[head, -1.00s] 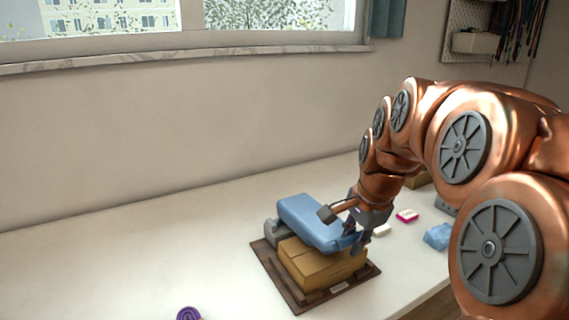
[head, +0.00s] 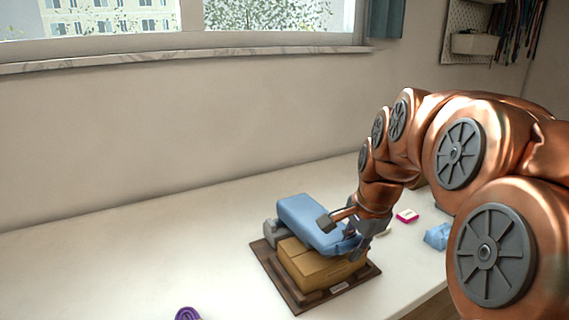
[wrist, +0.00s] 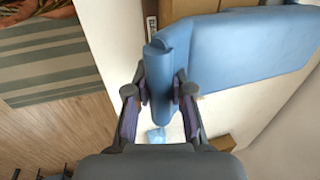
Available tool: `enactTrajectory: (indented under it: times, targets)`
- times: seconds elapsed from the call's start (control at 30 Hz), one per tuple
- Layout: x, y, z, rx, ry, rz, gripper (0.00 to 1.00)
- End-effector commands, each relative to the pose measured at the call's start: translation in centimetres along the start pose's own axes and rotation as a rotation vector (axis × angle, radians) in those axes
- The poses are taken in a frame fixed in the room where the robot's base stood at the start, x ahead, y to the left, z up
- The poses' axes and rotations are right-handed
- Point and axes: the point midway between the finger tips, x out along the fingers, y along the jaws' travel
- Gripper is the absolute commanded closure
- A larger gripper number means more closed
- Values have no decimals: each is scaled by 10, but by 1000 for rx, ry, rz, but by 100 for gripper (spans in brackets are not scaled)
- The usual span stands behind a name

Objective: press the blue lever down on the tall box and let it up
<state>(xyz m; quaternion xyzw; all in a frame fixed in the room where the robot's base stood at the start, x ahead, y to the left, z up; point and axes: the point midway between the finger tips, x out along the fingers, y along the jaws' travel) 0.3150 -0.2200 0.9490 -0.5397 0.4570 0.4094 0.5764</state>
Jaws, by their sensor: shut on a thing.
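The blue lever (head: 305,215) is a thick, padded-looking plate hinged at a grey block (head: 269,232). It lies over a tan box (head: 318,268) on a dark brown board (head: 285,291), tilted down toward its front right end. My gripper (head: 350,237) is at that end. In the wrist view, the fingers of my gripper (wrist: 160,82) stand either side of the rounded lip of the blue lever (wrist: 225,48), shut on it. In the head view my arm and gripper partly hide the lever's end and the box's right side.
A pink and white block (head: 407,216) and a light blue lump (head: 438,236) lie on the table right of the board. A purple coil (head: 187,314) is at the front left. The white table (head: 130,245) is clear to the left. A striped rug (wrist: 45,55) lies on the floor.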

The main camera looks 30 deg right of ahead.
Motion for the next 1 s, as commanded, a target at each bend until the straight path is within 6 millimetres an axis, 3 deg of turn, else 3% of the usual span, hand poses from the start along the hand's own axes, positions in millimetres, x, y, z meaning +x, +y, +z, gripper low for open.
enactTrajectory:
  times: [1.0]
  targets:
    - [25, 6, 0, 1, 0, -1, 100]
